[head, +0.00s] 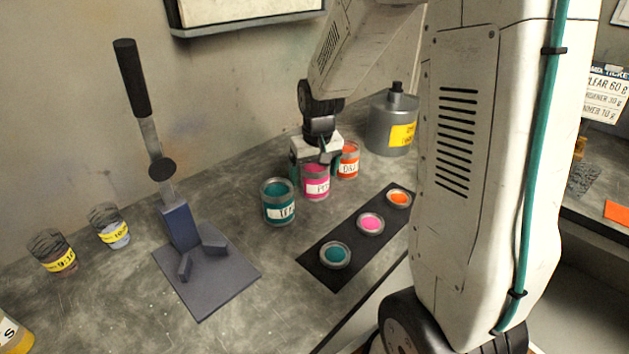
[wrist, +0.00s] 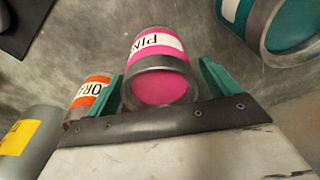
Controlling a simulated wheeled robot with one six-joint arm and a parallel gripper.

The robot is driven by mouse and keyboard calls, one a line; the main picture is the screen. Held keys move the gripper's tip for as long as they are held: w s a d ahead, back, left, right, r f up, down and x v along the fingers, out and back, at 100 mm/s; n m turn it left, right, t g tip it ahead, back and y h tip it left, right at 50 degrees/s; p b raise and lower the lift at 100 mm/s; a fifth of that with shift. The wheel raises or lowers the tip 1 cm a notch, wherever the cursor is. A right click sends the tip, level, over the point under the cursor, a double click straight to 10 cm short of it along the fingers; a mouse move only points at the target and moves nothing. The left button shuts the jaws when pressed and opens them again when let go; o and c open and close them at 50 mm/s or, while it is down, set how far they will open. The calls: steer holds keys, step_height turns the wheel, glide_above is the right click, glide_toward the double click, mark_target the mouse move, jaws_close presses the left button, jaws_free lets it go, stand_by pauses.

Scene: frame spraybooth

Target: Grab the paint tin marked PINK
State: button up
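The pink paint tin (head: 315,184) stands upright on the grey bench, between the teal tin (head: 279,205) and the orange tin (head: 348,164). Its label is partly readable as PIN in the wrist view (wrist: 158,48). My gripper (head: 313,160) is at the pink tin, partly hiding its top and back in the head view. In the wrist view my gripper (wrist: 161,70) has its two green fingers apart, one on each side of the pink tin. A small gap shows at the right finger; contact at the left finger cannot be told.
The orange tin (wrist: 90,92) is close beside the left finger in the wrist view. A grey can (head: 393,125) stands behind. A dark strip (head: 322,272) with open lids lies in front. A lever press (head: 205,265) and two small cups stand at left.

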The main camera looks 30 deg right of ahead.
steer(key=c, duration=1.1)
steer(key=shift+r, duration=0.1)
steer(key=shift+c, duration=0.2)
